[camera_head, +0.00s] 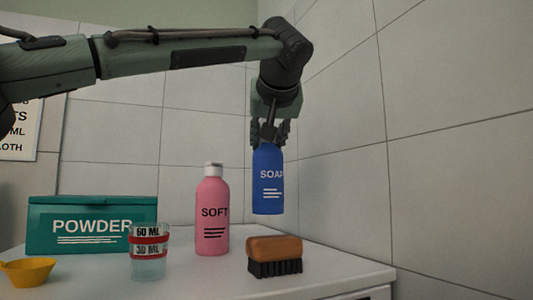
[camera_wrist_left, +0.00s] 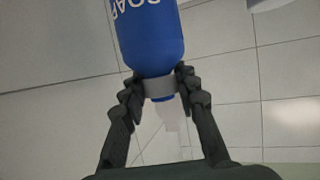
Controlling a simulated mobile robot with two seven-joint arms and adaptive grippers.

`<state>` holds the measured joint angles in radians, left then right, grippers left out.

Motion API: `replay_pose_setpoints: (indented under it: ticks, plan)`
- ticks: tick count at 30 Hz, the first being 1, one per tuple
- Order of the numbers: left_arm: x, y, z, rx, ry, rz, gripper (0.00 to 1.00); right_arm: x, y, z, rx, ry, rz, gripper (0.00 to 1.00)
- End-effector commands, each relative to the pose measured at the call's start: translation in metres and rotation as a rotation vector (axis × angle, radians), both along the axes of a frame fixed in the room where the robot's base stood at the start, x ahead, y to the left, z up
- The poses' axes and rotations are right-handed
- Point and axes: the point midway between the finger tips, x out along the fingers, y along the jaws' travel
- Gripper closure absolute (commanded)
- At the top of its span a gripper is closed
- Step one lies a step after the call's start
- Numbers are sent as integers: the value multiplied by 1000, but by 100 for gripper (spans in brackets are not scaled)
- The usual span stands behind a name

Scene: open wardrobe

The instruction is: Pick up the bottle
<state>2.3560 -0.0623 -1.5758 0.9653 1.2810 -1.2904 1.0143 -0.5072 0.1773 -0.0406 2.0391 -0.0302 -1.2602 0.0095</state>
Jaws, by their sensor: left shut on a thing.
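A blue bottle labelled SOAP (camera_head: 267,185) hangs upright from my left gripper (camera_head: 269,135), above the white counter and behind the brush. The gripper points down and is shut on the bottle's neck area. In the left wrist view, the two fingers of the left gripper (camera_wrist_left: 160,85) close on either side of the grey collar below the blue body of the bottle (camera_wrist_left: 148,35). My right gripper is not in view.
A brush with an orange-brown back (camera_head: 274,250) lies on the white counter (camera_head: 330,270). A clear measuring cup (camera_head: 148,266), a teal POWDER box (camera_head: 92,238) and a yellow scoop (camera_head: 28,273) stand left. Tiled walls (camera_head: 440,180) close off the back and right.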

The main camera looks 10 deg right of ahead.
Motion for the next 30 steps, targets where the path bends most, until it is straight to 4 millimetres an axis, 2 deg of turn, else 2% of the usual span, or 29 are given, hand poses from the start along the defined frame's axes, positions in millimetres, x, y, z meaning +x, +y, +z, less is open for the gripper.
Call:
replay_pose_setpoints:
  ticks: [9,15,21,30]
  plan:
    - [-68,7,-2,-2,-5,-3,100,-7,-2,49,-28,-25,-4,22]
    - [-106,10,0,-1,-5,-3,100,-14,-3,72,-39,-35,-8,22]
    - [-130,13,1,-2,-4,-1,100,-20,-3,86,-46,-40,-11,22]
    - [-142,14,1,-1,-3,0,100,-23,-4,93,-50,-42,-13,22]
